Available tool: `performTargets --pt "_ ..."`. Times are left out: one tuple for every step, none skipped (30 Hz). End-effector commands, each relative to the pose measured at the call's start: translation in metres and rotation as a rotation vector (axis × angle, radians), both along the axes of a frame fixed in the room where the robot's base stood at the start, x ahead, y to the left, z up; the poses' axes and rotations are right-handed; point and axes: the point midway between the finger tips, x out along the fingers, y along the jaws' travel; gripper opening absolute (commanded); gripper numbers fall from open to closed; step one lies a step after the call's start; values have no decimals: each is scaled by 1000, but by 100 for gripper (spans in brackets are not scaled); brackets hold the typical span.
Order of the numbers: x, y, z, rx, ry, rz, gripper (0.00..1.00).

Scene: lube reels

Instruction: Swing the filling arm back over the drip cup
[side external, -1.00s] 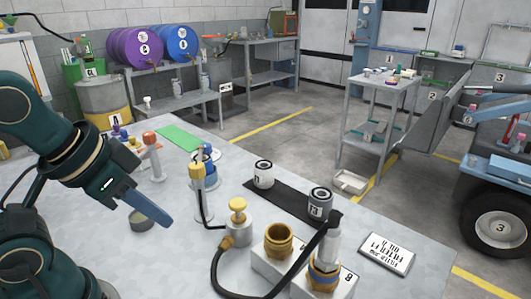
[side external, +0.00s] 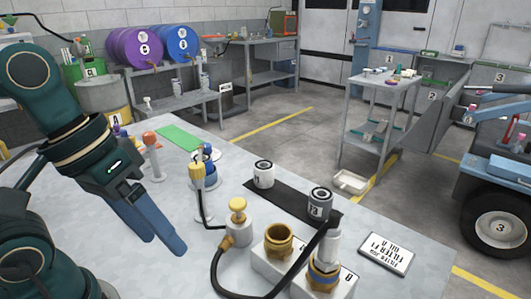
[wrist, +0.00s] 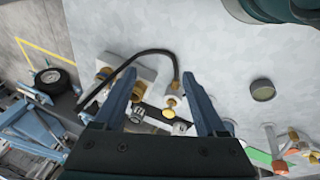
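My gripper (side external: 170,243) is above the left part of the bench, fingers angled down to the right. The wrist view shows its two fingers (wrist: 159,76) apart with nothing gripped between them. A yellow-topped post (side external: 197,178) with a thin dark tube stands right of my gripper; it looks like the filling arm, but I cannot be sure. The tube ends near a grey canister with a yellow knob (side external: 238,208), also in the wrist view (wrist: 171,106). A small dark round cup (wrist: 263,90), likely the drip cup, lies right of my fingers there; in the side view my gripper hides it.
Two filters (side external: 263,174) stand on a dark mat (side external: 285,198). A label plate (side external: 386,254) lies at right. The bench's front left is clear.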

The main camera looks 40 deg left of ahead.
Motion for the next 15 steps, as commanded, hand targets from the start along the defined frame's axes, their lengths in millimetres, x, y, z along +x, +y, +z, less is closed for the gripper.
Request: performTargets --pt "1 -6 2 -67 77 58 74" --pt "1 -10 3 -110 120 91 74" --pt "3 -16 6 -168 178 138 74" --pt "5 -19 9 -212 222 172 74" --pt "8 -23 11 -258 267 211 74" --pt "13 -26 15 -322 326 260 74" --pt "17 -29 19 -373 370 301 74" --pt "22 -30 22 -425 416 341 74" --pt "30 -31 28 -497 472 396 74" --pt "37 -31 32 -553 512 435 74" --pt "44 -30 35 -608 551 474 74" --pt "55 -28 41 -682 599 525 74" --pt "63 -25 44 -739 633 563 74" --pt "71 -20 48 -796 664 602 74" --pt "83 -13 52 -873 703 648 74"
